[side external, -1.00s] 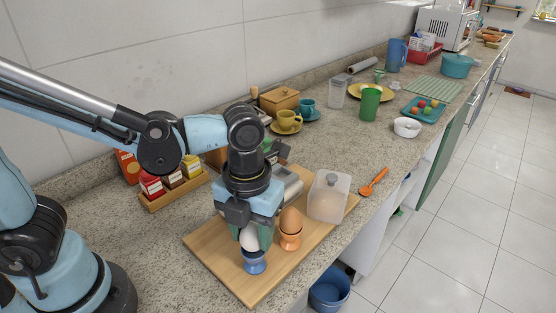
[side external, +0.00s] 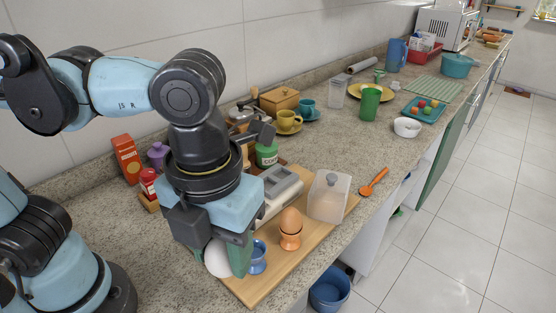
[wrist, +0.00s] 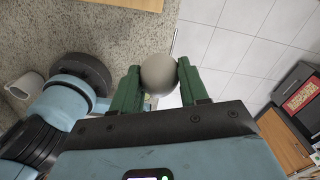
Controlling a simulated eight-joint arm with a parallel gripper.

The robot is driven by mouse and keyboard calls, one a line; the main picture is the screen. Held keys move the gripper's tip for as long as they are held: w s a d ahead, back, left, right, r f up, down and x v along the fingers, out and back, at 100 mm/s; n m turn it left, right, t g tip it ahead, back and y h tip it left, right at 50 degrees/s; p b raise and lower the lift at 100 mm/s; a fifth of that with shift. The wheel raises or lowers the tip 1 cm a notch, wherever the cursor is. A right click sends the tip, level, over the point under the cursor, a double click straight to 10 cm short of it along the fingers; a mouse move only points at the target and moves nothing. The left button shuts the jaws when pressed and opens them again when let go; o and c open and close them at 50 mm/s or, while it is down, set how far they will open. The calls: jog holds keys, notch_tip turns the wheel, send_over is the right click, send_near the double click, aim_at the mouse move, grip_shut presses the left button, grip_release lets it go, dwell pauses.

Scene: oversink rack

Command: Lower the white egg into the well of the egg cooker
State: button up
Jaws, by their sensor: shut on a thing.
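The white egg (side external: 216,260) is held between the green fingers of my gripper (side external: 220,258), left of the blue egg cup (side external: 258,260). The wrist view also shows the egg (wrist: 159,73) between both fingertips (wrist: 158,80). The blue cup looks empty, though a finger partly covers it. A grey boxy appliance with dark openings on top, apparently the egg cooker (side external: 283,187), stands on the wooden board behind and right of my gripper. My wrist hides part of its left side.
A brown egg sits in an orange cup (side external: 290,242) on the board (side external: 263,286). An orange spoon (side external: 374,181) lies on the counter at right.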

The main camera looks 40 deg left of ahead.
jog(key=w+a+f, duration=0.2)
jog(key=w+a, duration=0.6)
jog(key=w, duration=0.3)
jog(key=w+a+f, duration=0.2)
jog(key=w+a, duration=0.5)
jog(key=w, duration=0.5)
jog(key=shift+a+f, duration=0.15)
jog(key=shift+a, duration=0.2)
jog(key=shift+f, duration=0.1)
jog(key=shift+f, duration=0.5)
jog(key=shift+f, duration=2.3)
dwell(1.5)
jog(key=o, duration=1.1)
jog(key=shift+o, duration=0.2)
